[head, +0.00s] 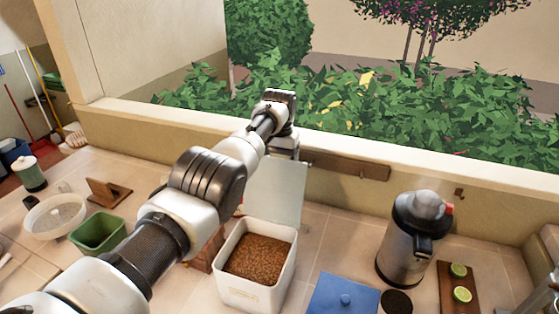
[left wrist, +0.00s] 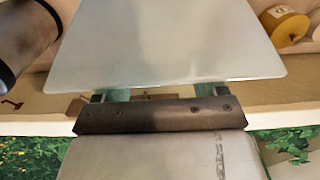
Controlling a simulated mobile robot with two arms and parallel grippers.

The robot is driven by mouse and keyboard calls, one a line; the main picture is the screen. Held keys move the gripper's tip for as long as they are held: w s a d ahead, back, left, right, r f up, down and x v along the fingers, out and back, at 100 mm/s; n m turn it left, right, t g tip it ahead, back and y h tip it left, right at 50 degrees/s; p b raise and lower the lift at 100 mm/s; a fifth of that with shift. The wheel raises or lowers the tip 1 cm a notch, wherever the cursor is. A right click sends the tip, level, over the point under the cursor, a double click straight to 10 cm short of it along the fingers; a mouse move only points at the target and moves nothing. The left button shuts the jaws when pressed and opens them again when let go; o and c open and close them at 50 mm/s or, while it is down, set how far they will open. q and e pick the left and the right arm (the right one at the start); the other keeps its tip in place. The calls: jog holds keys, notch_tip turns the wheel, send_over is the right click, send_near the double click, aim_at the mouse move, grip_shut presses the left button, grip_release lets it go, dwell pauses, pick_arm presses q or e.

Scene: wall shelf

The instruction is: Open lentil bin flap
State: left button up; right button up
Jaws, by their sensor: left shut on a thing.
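The lentil bin (head: 257,295) is a white square container full of brown lentils, standing on the counter. Its pale flap (head: 275,192) stands up steeply at the back of the bin, leaving the top open. My left gripper (head: 284,150) is at the flap's upper edge, shut on it. In the left wrist view the flap (left wrist: 170,45) fills the upper middle as a pale panel, its edge at the gripper (left wrist: 163,97). The exact finger contact is partly hidden. My right gripper is not in view.
A window ledge (head: 340,140) and a wooden rail (head: 345,165) are close behind the gripper. A metal flask (head: 405,245), a blue lid (head: 343,297) and a board with cut limes (head: 459,288) stand right. A green container (head: 98,234) and a bowl (head: 54,216) stand left.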

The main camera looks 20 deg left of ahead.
pick_arm(q)
jog(key=shift+s+f, duration=0.25)
jog(key=shift+f, duration=0.25)
jog(key=o, duration=1)
jog(key=shift+d, duration=0.1)
jog(key=shift+w+r, duration=0.1)
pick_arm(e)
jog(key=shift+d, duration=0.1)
pick_arm(q)
jog(key=shift+r, duration=0.1)
jog(key=shift+r+p, duration=0.35)
jog(key=shift+p, duration=0.05)
notch_tip(320, 180, up, 2)
jog(key=shift+r+p, duration=0.2)
jog(key=shift+p, duration=0.95)
notch_tip(320, 180, up, 7)
jog(key=shift+d+f, duration=0.1)
jog(key=shift+f, duration=0.05)
jog(key=shift+r, duration=0.35)
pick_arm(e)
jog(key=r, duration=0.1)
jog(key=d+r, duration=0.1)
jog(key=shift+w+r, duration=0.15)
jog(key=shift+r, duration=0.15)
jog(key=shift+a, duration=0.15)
